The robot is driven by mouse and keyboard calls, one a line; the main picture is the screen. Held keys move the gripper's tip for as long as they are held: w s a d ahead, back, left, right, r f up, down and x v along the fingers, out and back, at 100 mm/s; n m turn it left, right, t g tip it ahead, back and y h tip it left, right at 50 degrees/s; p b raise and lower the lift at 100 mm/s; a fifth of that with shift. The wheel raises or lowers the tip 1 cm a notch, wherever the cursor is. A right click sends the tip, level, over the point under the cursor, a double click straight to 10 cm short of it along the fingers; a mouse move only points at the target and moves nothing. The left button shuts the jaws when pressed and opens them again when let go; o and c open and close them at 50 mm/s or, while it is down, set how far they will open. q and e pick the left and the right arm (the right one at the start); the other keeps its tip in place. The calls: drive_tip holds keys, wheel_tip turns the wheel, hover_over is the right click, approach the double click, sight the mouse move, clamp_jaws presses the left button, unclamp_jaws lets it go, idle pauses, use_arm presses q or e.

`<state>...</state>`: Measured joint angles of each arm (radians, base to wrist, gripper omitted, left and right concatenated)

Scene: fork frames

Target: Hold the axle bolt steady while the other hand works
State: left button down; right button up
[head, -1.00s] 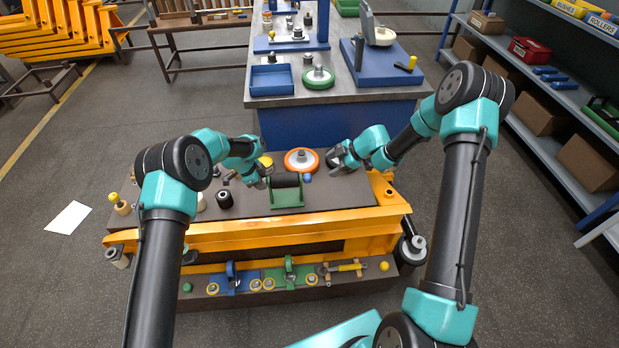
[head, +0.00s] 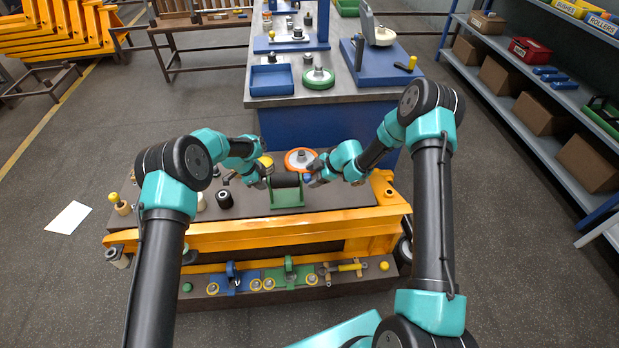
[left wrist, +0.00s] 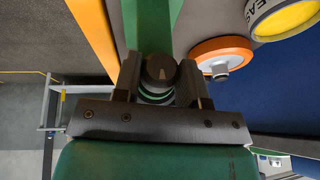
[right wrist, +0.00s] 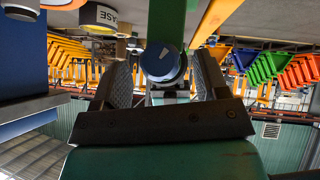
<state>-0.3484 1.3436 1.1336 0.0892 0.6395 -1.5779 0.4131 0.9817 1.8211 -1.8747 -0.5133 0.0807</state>
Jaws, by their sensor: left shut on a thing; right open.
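A dark roller (head: 286,180) lies across a green cradle (head: 288,198) on the brown bench top. My left gripper (head: 264,181) is at the roller's left end. In the left wrist view its fingers (left wrist: 160,88) are shut on the dark round head of the axle bolt (left wrist: 160,69). My right gripper (head: 310,178) is at the roller's right end. In the right wrist view its fingers (right wrist: 163,82) are open, one on each side of a blue round cap (right wrist: 160,62). I cannot tell whether they touch it. The bolt's shaft is hidden.
An orange wheel (head: 299,155) lies behind the roller, and a yellow-topped grease tin (left wrist: 285,18) is close to it. A black cylinder (head: 224,199) stands left of the cradle. A yellow beam (head: 250,234) runs along the front, above a lower tray of small parts.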

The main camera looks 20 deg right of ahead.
drive_tip(key=shift+x, duration=0.85)
drive_tip(key=shift+c, duration=0.2)
drive_tip(key=c, duration=0.9)
